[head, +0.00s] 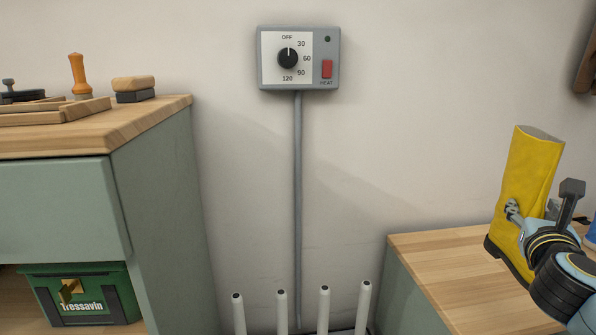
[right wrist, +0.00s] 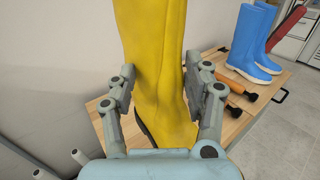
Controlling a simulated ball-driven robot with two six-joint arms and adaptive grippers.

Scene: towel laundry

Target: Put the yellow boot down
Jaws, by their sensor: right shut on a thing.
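The yellow boot (head: 527,170) is upright, slightly tilted, at the right of the head view, over the wooden top of the right-hand bench (head: 440,245). Its dark sole is low, near the wood; I cannot tell whether it touches. My right gripper (head: 513,211) is shut on the boot's shaft. In the right wrist view the boot (right wrist: 155,35) fills the space between the two fingers (right wrist: 167,70), one on each side. Part of the boot's foot is hidden behind my wrist in the head view. My left gripper is not in view.
Blue boots (right wrist: 247,45) stand on the bench beyond, with orange-handled tools (right wrist: 240,87) beside the yellow boot. Upright white pegs (head: 281,310) rise left of the bench. A heat control box (head: 331,43) hangs on the wall. A green crate (head: 83,295) sits in the left cabinet.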

